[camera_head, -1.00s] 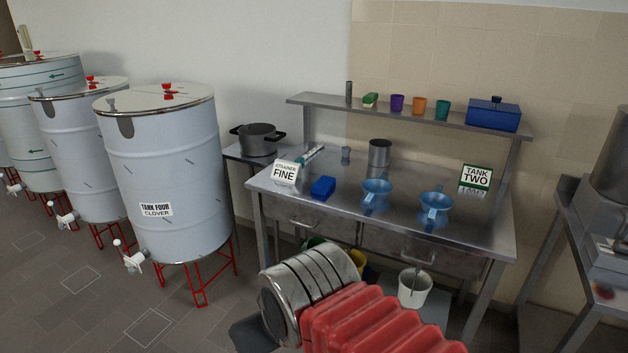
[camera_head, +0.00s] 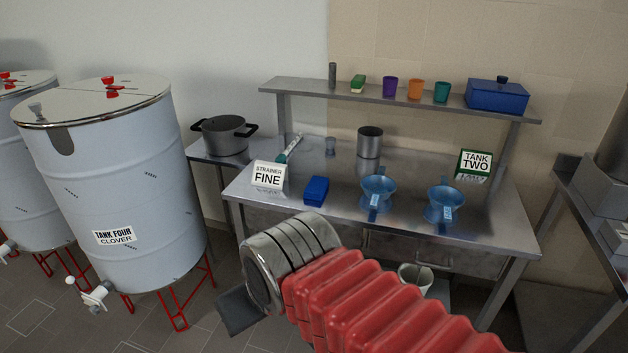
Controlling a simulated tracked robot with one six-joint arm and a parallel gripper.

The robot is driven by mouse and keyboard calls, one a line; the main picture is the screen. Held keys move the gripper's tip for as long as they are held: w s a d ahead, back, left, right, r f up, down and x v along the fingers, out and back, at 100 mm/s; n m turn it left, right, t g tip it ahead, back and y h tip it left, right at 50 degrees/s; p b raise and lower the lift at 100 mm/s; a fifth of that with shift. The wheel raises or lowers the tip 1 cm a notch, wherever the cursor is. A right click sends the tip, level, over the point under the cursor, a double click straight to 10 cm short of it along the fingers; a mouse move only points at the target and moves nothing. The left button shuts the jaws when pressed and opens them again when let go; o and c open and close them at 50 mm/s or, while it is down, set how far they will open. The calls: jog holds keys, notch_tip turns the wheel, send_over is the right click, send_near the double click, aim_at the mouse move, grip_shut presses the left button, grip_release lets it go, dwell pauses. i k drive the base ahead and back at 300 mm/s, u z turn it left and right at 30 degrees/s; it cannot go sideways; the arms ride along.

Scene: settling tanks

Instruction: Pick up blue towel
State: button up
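A small blue block-shaped item (camera_head: 316,191), which may be the folded blue towel, lies on the steel table near its front edge, right of the "STRAINER FINE" sign. No other towel-like blue thing shows. My arm, with red bellows and metal rings, reaches in from the lower right. A dark flat part of my gripper (camera_head: 238,311) shows beyond the rings, in front of and below the table edge, apart from the blue item. The fingers are mostly hidden, so I cannot tell if they are open.
The steel table (camera_head: 405,217) also holds two blue strainers (camera_head: 378,190) (camera_head: 440,204), a metal canister (camera_head: 369,142), a "TANK TWO" sign (camera_head: 473,164) and a "STRAINER FINE" sign (camera_head: 268,175). The shelf (camera_head: 300,89) holds cups and a blue box (camera_head: 497,96). Tank four (camera_head: 110,190) stands left; a pot (camera_head: 223,135) sits between.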

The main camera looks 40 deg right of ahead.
aim_at(317, 186)
jog(key=z, duration=0.3)
jog(key=i, duration=1.6)
jog(key=z, duration=0.4)
